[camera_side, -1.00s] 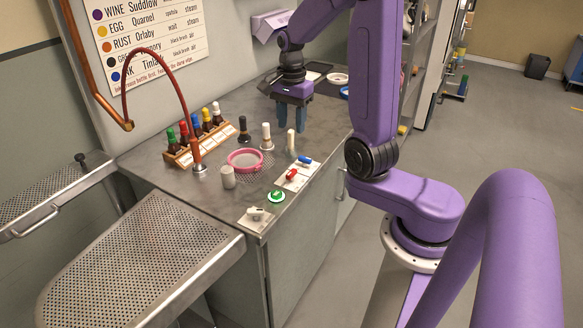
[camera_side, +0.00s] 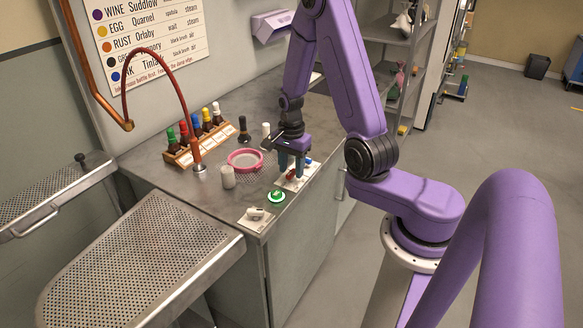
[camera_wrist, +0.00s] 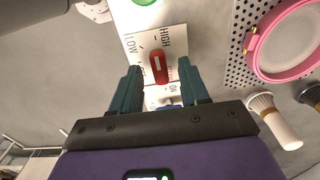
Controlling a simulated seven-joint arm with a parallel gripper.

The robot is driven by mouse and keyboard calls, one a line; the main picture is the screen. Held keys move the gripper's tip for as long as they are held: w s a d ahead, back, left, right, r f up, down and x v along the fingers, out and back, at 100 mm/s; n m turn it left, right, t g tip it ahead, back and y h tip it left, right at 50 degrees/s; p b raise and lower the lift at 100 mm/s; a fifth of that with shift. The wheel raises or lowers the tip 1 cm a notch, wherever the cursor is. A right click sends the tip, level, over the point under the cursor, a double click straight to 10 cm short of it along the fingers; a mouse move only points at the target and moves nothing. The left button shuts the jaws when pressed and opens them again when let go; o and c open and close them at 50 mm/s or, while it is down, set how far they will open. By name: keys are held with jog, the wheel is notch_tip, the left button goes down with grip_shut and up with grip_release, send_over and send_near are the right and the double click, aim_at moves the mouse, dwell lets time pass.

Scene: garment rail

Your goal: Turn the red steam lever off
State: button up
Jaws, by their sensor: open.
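The red steam lever (camera_wrist: 158,68) shows in the wrist view on a white plate (camera_wrist: 140,45) printed LOW and HIGH, with more lettering partly hidden by my gripper. The lever lies just beyond and between my fingertips. In the side view, the red lever (camera_side: 291,175) is mostly hidden behind my fingers. My gripper (camera_side: 291,172) points down over the plate near the counter's right edge. In the wrist view, my gripper (camera_wrist: 160,75) is open, with one blue-green finger on each side of the lever's line. I cannot tell whether either finger touches it.
A blue lever (camera_side: 308,160) sits right behind my fingers. A green button (camera_side: 276,197) and a white switch (camera_side: 255,213) are nearer the front corner. A pink hoop (camera_side: 245,159), a grey cylinder (camera_side: 228,177) and a bottle rack (camera_side: 199,145) stand to the left.

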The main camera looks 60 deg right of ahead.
jog(key=shift+f, duration=0.3)
jog(key=shift+c, duration=0.3)
grip_shut()
